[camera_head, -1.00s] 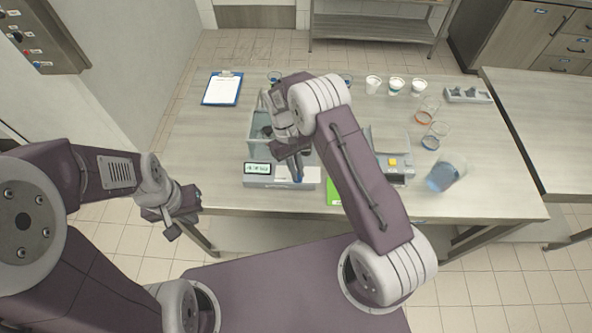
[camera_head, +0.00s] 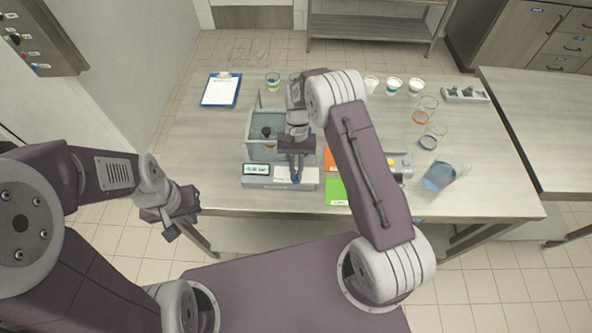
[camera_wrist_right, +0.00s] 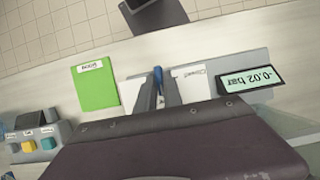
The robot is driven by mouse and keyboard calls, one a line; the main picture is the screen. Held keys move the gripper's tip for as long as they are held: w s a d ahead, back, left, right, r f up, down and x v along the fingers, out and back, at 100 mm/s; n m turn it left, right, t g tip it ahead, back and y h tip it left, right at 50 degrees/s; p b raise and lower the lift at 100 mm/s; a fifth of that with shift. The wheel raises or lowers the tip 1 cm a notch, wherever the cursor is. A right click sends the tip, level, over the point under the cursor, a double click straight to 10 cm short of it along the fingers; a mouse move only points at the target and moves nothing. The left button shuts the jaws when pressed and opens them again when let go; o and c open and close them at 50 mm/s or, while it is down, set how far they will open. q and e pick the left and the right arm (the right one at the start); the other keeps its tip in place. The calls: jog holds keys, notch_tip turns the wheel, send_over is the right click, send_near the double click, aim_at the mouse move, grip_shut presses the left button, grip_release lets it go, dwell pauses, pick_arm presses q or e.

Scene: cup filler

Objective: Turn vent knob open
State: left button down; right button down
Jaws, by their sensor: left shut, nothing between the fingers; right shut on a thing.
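The grey vent panel (camera_head: 254,182) lies at the front edge of the table, with a lit pressure display (camera_wrist_right: 251,92) reading about -0.02 bar in the right wrist view. A small blue vent knob (camera_wrist_right: 158,75) sits beside a white label reading "Closed" (camera_wrist_right: 192,80). My right gripper (camera_wrist_right: 157,84) is shut on the knob from above; its fingers hide most of it. In the head view my right gripper (camera_head: 296,174) is over the panel. The knob's exact angle is hard to tell. My left gripper (camera_head: 172,232) is shut and empty, off the table's front left.
A clear box (camera_head: 262,128) stands behind the panel. A green card (camera_head: 336,190) and an orange card (camera_head: 328,158) lie to its right. A tilted beaker of blue liquid (camera_head: 440,176), cups (camera_head: 394,86) and a clipboard (camera_head: 221,90) are further off. The table's left part is clear.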

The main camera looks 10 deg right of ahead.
dwell(0.4)
jog(key=c, duration=1.5)
grip_release()
jog(key=shift+w+r, duration=0.15)
jog(key=shift+r, duration=0.1)
jog(key=b+v, duration=0.1)
jog(key=v, duration=0.7)
jog(key=shift+d+r+b, duration=0.1)
jog(key=shift+r+b, duration=0.15)
jog(key=shift+b, duration=0.1)
